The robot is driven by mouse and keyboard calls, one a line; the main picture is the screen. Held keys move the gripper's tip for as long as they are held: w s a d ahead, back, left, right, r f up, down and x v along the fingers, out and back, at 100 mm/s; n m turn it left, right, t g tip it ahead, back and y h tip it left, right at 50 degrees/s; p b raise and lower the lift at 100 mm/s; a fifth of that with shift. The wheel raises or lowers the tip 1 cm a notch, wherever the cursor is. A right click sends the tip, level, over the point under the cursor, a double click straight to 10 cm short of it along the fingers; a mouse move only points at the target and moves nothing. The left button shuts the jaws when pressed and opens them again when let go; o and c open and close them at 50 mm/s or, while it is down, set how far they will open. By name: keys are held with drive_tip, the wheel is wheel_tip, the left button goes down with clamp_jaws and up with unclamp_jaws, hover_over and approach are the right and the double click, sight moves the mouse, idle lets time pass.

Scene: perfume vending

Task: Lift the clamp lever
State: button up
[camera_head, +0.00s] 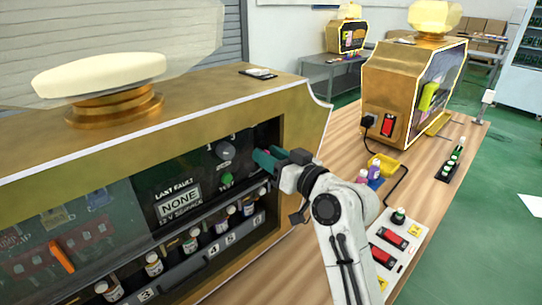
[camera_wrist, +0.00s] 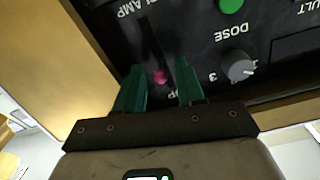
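The clamp lever (camera_wrist: 152,45) is a thin dark bar with a pink tip on the black panel, under upside-down lettering that reads CLAMP in the wrist view. My gripper (camera_wrist: 159,66) has two green fingers, spread apart, with the lever's pink tip showing between them. I cannot tell how deep the fingers reach around it. In the head view my gripper (camera_head: 264,158) is at the right end of the machine's front panel, and it and the arm hide the lever there.
A grey DOSE knob (camera_wrist: 238,66) and a green button (camera_wrist: 230,4) sit close beside the lever. Below the panel is a row of small bottles (camera_head: 190,244). The gold housing (camera_head: 318,120) edges the panel. A wooden table (camera_head: 345,140) carries a control box (camera_head: 392,245).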

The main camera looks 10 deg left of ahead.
drive_tip(key=shift+c, duration=0.5)
clamp_jaws()
